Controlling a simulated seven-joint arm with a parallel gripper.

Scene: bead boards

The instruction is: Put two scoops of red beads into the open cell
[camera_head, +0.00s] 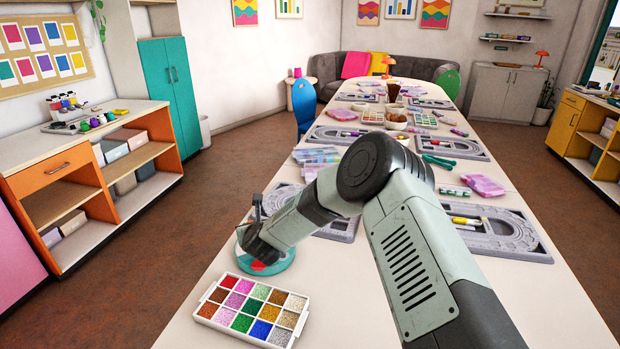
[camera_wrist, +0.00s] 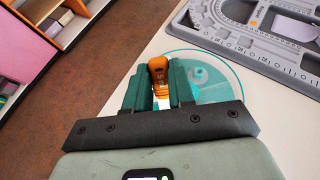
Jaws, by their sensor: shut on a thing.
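My gripper (camera_head: 252,236) is low over the left edge of a round teal case (camera_head: 284,263) on the near part of the table. In the wrist view my gripper (camera_wrist: 160,84) is shut on a tool with an orange handle (camera_wrist: 158,66); a pale strip shows below the handle. Whether the tool carries beads cannot be seen.
A grey bead board (camera_wrist: 250,45) lies right behind the round case. More boards, such as one at the right (camera_head: 505,235), and pink bags (camera_head: 484,185) cover the table further back.

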